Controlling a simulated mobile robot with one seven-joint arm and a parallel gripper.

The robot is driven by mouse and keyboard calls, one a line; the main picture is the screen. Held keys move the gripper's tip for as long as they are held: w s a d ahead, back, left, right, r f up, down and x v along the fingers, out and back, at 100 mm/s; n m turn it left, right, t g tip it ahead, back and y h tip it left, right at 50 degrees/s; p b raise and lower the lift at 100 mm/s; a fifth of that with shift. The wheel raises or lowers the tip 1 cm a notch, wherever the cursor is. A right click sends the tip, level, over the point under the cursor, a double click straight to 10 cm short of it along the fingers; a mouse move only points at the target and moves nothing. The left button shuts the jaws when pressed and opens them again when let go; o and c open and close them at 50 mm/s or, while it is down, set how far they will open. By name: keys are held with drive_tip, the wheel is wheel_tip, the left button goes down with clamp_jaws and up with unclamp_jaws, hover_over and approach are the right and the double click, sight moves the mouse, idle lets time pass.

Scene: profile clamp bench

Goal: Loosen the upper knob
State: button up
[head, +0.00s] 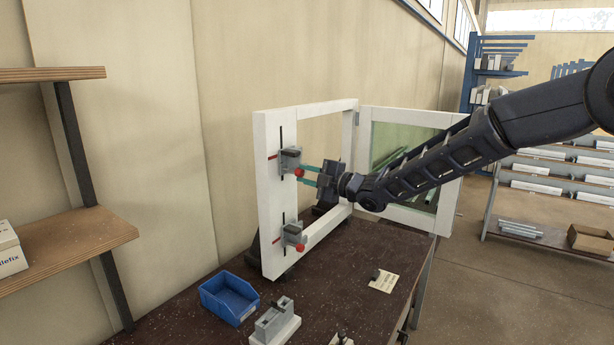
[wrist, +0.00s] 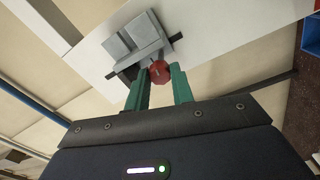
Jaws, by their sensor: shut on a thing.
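The upper knob (head: 299,172) is red and sits on the upper grey clamp (head: 289,158) on the front post of the white frame (head: 269,215). In the wrist view the red knob (wrist: 160,71) lies between the tips of my gripper's two green fingers (wrist: 158,80), in front of the grey clamp (wrist: 140,42). My gripper (head: 306,175) reaches in from the right and is shut on the upper knob. A lower clamp (head: 291,233) with its own red knob (head: 300,247) is on the same post below, apart from my gripper.
A blue bin (head: 229,297) and a grey block on a white base (head: 275,322) stand on the dark bench (head: 345,260). A small card (head: 383,282) lies to their right. The frame's glazed door (head: 411,215) stands open behind my arm. Wooden shelves (head: 60,237) are at left.

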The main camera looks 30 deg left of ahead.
drive_tip(key=n, duration=0.5)
drive_tip(key=shift+n, duration=0.4)
idle(0.3)
drive_tip(key=o, duration=1)
drive_tip(key=shift+d, duration=0.15)
drive_tip(key=d, duration=1)
drive_tip(key=shift+d+f, duration=0.2)
drive_tip(key=shift+d, duration=0.05)
drive_tip(key=shift+w, duration=0.1)
